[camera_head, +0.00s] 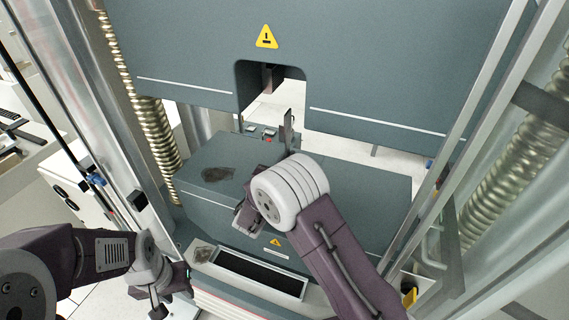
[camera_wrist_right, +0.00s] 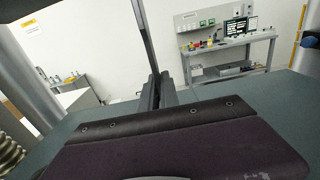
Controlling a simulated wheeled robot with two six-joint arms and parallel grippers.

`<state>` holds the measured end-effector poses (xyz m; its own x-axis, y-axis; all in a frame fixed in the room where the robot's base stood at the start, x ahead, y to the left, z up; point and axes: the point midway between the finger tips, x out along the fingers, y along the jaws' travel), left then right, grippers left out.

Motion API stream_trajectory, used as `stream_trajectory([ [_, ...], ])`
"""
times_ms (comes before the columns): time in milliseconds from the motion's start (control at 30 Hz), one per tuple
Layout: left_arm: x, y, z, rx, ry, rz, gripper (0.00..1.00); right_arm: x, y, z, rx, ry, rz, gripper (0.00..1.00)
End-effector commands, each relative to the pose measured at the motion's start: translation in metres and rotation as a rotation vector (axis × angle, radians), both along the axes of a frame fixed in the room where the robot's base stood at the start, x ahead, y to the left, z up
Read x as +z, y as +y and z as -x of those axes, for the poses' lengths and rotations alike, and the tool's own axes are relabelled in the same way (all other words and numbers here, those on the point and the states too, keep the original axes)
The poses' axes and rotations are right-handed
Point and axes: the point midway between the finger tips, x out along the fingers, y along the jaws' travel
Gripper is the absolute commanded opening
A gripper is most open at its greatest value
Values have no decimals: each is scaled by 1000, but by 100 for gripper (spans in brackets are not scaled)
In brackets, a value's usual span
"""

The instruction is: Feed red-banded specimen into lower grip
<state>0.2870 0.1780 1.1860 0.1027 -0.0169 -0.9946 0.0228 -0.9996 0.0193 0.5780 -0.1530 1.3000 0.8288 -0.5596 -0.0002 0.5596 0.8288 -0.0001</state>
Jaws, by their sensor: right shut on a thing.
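The specimen is a thin grey strip (camera_head: 288,127) standing upright in the head view, behind my right arm. It also rises as a dark, slightly tilted strip (camera_wrist_right: 146,38) in the right wrist view. My right gripper (camera_wrist_right: 155,92) is shut on it; in the head view its fingers are mostly hidden behind the white wrist link. No red band can be made out on the visible part. The lower grip cannot be made out clearly. My left gripper (camera_head: 172,297) hangs at the lower left, its fingers apart and empty.
The dark grey crosshead (camera_head: 390,80) has a notch above the strip. A grey base block (camera_head: 345,190) lies below, with a long dark-lined tray (camera_head: 262,271) in front. Screw columns (camera_head: 155,135) and metal posts flank the space.

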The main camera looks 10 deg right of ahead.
Motion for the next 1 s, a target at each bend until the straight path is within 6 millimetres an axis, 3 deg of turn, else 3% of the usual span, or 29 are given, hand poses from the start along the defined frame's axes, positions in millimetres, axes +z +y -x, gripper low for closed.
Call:
stream_trajectory([
  [600,-17,0,0,0,0,0,36,-1,-25,-38,-1,-5,1,0],
  [1000,-19,0,0,0,0,0,36,0,-28,-42,0,-5,1,0],
])
